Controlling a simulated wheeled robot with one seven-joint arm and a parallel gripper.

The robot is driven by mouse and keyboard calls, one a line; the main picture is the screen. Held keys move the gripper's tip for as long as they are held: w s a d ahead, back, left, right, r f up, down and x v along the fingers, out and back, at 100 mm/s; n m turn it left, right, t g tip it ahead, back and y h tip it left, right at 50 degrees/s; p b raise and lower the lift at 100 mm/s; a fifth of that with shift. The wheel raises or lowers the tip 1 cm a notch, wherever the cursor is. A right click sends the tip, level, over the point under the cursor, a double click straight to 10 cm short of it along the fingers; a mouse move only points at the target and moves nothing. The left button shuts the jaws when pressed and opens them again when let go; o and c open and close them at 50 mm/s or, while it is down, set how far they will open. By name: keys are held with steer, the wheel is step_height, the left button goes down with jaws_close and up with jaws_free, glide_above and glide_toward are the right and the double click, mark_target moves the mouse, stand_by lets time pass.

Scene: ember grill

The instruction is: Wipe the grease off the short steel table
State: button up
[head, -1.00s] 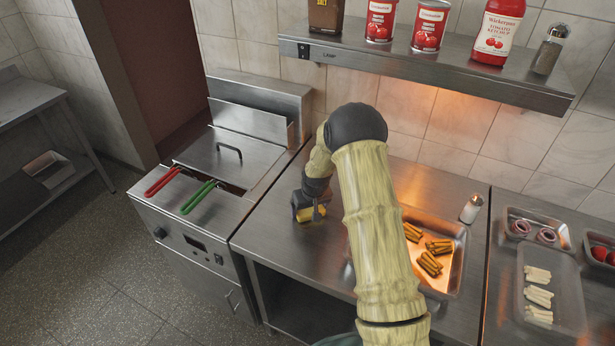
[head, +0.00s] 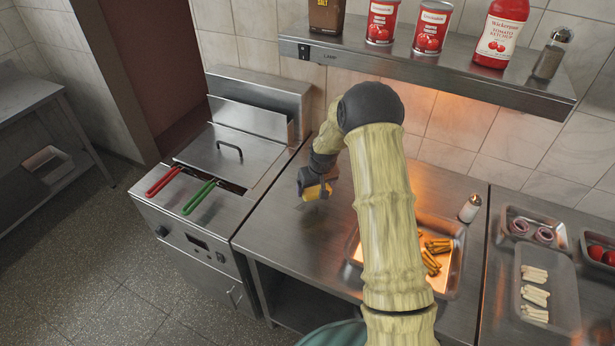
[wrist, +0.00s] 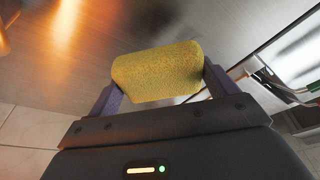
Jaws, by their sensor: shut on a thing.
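My gripper (head: 313,184) is shut on a yellow sponge (head: 318,192), held over the left rear part of the short steel table (head: 290,238). In the wrist view the sponge (wrist: 156,74) sits between the two fingers, with the brushed steel top beyond it. I cannot tell whether the sponge touches the top. A faint darker patch shows on the table just below the sponge in the head view; I cannot tell whether it is grease or shadow. My arm hides part of the table's right half.
A fryer with a red handle (head: 163,181) and a green handle (head: 198,197) adjoins the table's left side. A tray (head: 452,280) of browned sticks and a shaker (head: 470,208) stand on the right. A shelf (head: 430,73) with cans and bottles hangs above the back.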

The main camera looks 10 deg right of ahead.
steer(key=shift+a+r+p, duration=0.1)
steer(key=shift+r+p, duration=0.2)
steer(key=shift+r, duration=0.6)
